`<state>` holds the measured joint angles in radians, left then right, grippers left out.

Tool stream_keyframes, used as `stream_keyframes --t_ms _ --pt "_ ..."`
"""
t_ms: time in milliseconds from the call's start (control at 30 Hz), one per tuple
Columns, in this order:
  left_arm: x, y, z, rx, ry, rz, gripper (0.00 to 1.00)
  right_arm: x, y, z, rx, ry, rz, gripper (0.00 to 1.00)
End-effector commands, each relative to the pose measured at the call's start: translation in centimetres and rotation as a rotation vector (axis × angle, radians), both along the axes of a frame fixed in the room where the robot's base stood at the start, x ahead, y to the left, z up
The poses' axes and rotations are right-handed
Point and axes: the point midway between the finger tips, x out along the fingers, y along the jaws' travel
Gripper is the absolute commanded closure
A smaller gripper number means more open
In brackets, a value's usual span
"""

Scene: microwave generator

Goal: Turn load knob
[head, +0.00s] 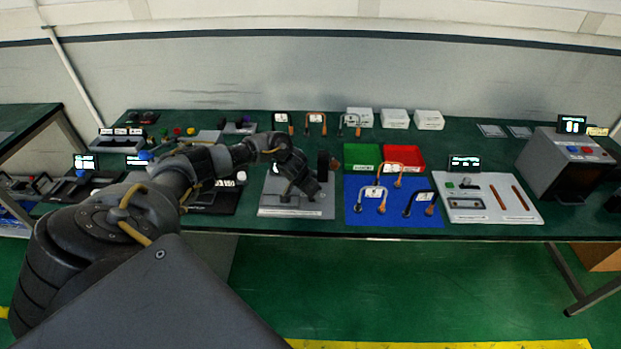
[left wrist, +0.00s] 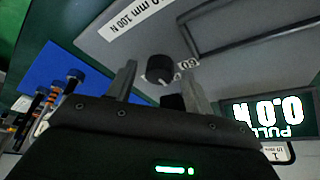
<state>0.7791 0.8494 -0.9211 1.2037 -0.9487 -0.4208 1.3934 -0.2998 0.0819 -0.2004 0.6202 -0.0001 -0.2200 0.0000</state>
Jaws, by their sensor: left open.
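The load knob (left wrist: 159,67) is a small round black knob with a white mark, on a grey panel (left wrist: 232,75) in the left wrist view. My left gripper (left wrist: 158,78) is open, with one finger on each side of the knob in that picture. I cannot tell whether the fingers touch it. In the head view my left gripper (head: 308,187) is low over the grey test unit (head: 275,205), and the arm hides the knob there.
A blue mat (head: 365,214) with several U-shaped handled parts lies just right of the unit. Green (head: 360,153) and red (head: 404,157) trays stand behind it. A white fixture panel (head: 487,201) is further right. Other devices crowd the bench left of the unit.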

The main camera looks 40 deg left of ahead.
Motion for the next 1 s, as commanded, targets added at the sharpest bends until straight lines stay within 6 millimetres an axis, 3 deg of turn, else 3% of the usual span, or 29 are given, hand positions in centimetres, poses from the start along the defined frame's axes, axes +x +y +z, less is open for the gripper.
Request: stream_keyframes --t_ms 200,533,1000 --pt "0.02 -0.03 0.0 0.0 0.0 -0.001 0.5 0.01 0.01 -0.01 0.0 0.0 0.0 0.64" --pt "0.01 -0.01 0.03 0.0 0.0 0.0 0.93 0.0 0.12 -0.01 0.001 0.0 -0.001 0.64" --pt "0.06 0.14 -0.12 0.0 0.0 -0.125 0.93 0.0 0.31 -0.74 0.003 0.0 -0.002 0.64"
